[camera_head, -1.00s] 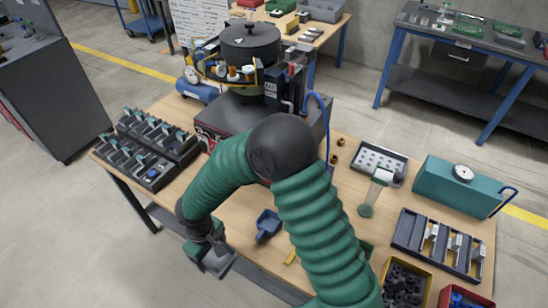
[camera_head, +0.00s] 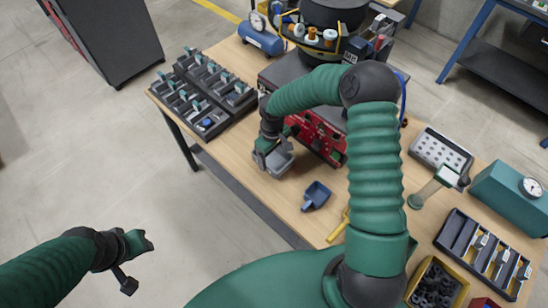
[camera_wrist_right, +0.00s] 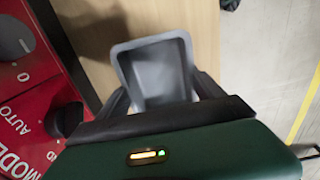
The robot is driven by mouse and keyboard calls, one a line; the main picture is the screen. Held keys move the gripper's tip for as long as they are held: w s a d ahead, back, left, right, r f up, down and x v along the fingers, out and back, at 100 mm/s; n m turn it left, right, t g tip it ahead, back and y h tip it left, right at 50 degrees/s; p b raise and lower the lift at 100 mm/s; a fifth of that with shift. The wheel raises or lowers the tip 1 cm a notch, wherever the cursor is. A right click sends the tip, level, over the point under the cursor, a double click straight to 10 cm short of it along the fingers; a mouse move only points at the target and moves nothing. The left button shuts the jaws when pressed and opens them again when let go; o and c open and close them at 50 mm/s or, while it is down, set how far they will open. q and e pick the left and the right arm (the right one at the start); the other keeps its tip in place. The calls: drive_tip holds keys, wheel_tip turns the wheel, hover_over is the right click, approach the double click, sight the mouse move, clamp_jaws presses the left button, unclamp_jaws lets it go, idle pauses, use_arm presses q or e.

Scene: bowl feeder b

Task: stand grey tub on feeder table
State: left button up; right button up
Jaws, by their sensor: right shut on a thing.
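The grey tub (camera_head: 281,163) is over the front part of the wooden feeder table (camera_head: 262,203), left of the blue scoop and close to the red front of the feeder base. My right gripper (camera_head: 268,150) is shut on it. In the right wrist view the tub (camera_wrist_right: 152,72) sits between the fingers, looks empty, and has wood behind it. I cannot tell whether its bottom touches the table. My left gripper (camera_head: 143,264) is open and empty, off the table over the floor at lower left.
The blue scoop (camera_head: 315,195) lies right of the tub. The red-fronted feeder base (camera_head: 317,138) stands just behind. A black compartment rack (camera_head: 205,92) is at left. Bare tabletop shows between rack and tub. My right arm hides part of the table.

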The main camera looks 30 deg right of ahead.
sight(273, 162)
drive_tip(key=shift+s+f, duration=0.2)
drive_tip(key=shift+f, duration=1)
drive_tip(key=shift+w+f, duration=0.1)
drive_tip(key=shift+f, duration=0.35)
drive_tip(key=o, duration=1.5)
drive_tip(key=shift+r, duration=0.15)
